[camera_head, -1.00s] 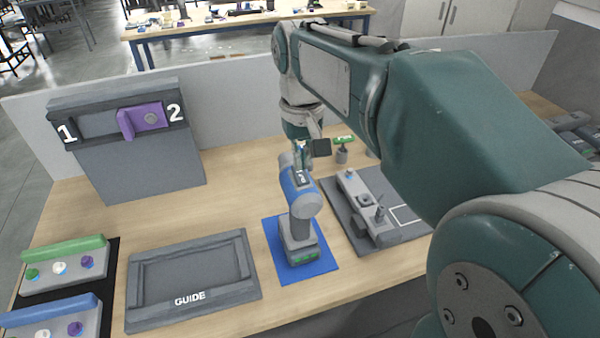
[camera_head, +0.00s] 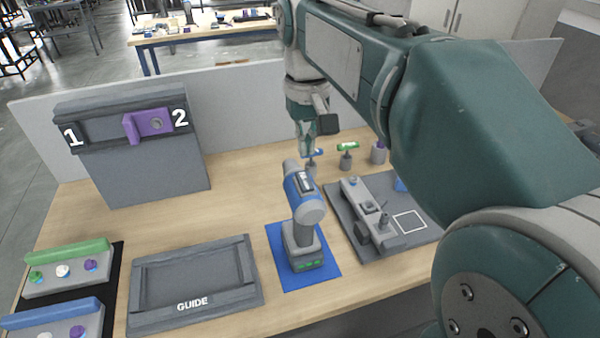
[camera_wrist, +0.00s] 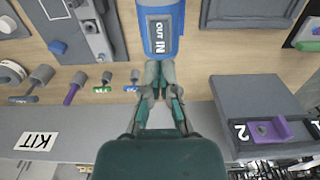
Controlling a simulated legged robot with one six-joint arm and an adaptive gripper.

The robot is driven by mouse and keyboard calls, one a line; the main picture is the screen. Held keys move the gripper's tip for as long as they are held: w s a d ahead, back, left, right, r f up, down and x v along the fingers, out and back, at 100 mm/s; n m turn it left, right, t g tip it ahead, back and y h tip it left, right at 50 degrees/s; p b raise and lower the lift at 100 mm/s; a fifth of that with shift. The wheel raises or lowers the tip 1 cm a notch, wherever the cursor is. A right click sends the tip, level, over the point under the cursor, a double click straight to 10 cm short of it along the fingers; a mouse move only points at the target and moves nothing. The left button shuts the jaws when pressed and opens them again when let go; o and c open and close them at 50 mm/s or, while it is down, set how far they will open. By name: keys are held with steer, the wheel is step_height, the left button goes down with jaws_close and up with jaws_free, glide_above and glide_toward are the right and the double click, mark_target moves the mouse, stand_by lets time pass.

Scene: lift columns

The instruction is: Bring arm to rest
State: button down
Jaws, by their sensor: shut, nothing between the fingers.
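My gripper (camera_head: 304,150) hangs from my arm over the table, behind and above the blue and grey drill (camera_head: 303,205). In the wrist view my gripper (camera_wrist: 160,72) has its fingertips together with nothing between them. The drill stands upright on a blue mat (camera_head: 325,275), and its blue top with the label "OUT IN" shows in the wrist view (camera_wrist: 160,30). The fingertips appear close to the drill's top in the wrist view; I cannot tell the exact gap.
A grey board with a purple slider (camera_head: 147,124) stands at the back left. A GUIDE tray (camera_head: 195,283) lies at the front. A grey fixture plate (camera_head: 410,240) lies right of the drill. Several small tools, one green-topped (camera_head: 347,148), stand behind. Bare table shows centre left.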

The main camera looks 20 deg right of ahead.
steer(key=s+f+t, duration=0.5)
steer(key=s+f, duration=0.5)
steer(key=s, duration=0.4)
steer(key=shift+t, duration=0.3)
